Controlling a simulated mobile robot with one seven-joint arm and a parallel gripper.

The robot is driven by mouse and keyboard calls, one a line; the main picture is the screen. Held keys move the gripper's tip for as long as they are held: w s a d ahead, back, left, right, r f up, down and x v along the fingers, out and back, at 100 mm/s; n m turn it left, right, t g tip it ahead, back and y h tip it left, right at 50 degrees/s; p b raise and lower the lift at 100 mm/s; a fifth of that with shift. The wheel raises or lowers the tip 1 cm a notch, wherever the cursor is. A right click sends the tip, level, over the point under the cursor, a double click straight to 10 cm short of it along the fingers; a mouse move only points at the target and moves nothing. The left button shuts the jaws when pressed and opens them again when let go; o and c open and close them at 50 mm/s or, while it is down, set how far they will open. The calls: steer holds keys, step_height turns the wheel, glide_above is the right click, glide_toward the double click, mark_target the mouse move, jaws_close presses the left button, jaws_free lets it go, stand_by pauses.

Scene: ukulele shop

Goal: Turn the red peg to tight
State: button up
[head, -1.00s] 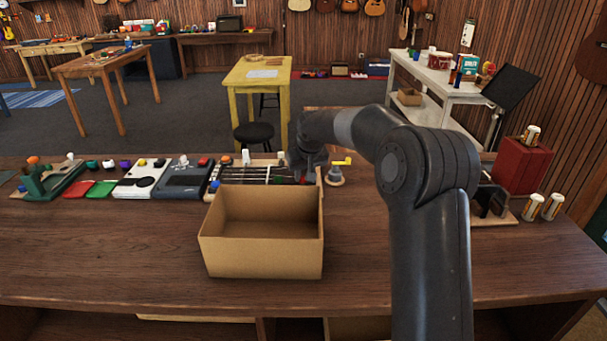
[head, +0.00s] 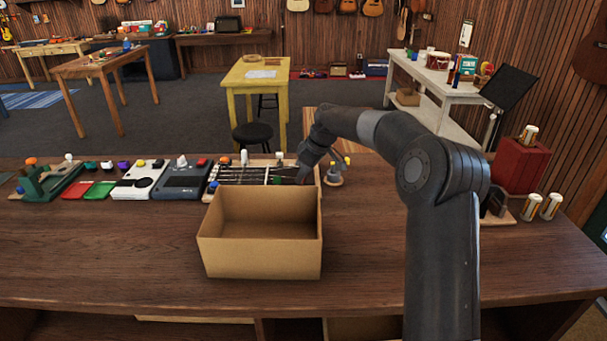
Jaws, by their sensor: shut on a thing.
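The string board (head: 250,173) lies on the bench behind the cardboard box. Its dark strings run sideways, with a white peg (head: 244,157) at the back edge and a green peg (head: 277,181) near its right end. My gripper (head: 303,178) is low at the right end of the board, small and dark in the head view. It is shut on the red peg, which my fingers and wrist hide now. The peg's angle and any tight mark cannot be made out.
An open, empty cardboard box (head: 262,245) stands just in front of the board. A small stand with a yellow handle (head: 347,161) is close to the right of my gripper. A grey device (head: 182,180) sits left of the board.

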steer(key=shift+n, duration=0.3)
steer(key=o, duration=1)
steer(key=v, duration=1)
steer(key=shift+w+d+r, duration=0.1)
steer(key=shift+d+r, duration=0.1)
steer(key=shift+r, duration=0.15)
